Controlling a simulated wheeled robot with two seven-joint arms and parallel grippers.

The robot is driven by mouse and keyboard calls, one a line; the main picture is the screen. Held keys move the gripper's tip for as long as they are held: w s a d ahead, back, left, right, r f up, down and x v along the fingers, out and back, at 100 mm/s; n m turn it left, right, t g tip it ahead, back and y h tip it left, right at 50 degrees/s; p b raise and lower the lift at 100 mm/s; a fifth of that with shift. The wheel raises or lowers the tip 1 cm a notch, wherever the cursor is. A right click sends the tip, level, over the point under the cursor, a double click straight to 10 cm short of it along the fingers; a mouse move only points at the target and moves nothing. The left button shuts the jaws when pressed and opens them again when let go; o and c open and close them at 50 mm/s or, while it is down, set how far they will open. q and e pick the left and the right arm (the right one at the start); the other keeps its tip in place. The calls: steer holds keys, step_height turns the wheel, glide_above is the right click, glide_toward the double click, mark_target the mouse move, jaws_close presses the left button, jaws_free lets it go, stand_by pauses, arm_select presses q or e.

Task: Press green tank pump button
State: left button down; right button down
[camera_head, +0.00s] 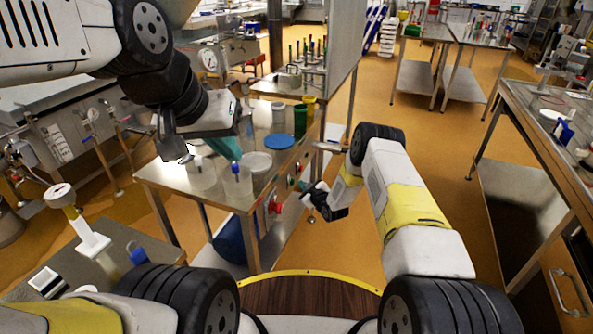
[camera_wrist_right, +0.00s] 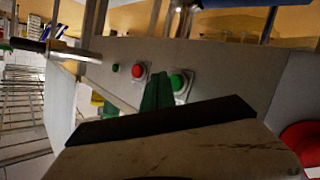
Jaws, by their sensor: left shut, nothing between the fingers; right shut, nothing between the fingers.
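The grey control panel (camera_wrist_right: 100,62) has a round green button (camera_wrist_right: 181,83) in a pale square housing. A red button (camera_wrist_right: 138,71) and a small dark green one (camera_wrist_right: 115,68) sit to its left. My right gripper (camera_wrist_right: 158,78) is shut and empty. Its green fingertips point at the panel just left of the green button and overlap its housing edge in the picture; contact cannot be told. In the head view the right gripper (camera_head: 308,188) is beside the table's panel side. My left gripper (camera_head: 232,150) is shut and empty, over the table at left.
A steel table (camera_head: 250,193) carries white tubs, a blue lid (camera_head: 279,142) and green and yellow cups. A red valve handle (camera_head: 274,206) sticks out of its side. A steel workbench (camera_head: 520,105) stands at right. The orange floor between is clear.

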steer(key=shift+a, duration=0.1)
steer(key=shift+w+a, duration=0.1)
steer(key=shift+a, duration=0.25)
steer(key=shift+w+a, duration=0.2)
steer(key=shift+a, duration=0.3)
stand_by(0.8)
steer(key=shift+d, duration=0.1)
steer(key=shift+s+d, duration=0.3)
steer(key=shift+d, duration=0.5)
steer(key=d, duration=0.1)
steer(key=s+d, duration=0.1)
steer(key=d, duration=0.2)
steer(key=shift+s+d, duration=0.3)
steer(key=shift+d, duration=0.1)
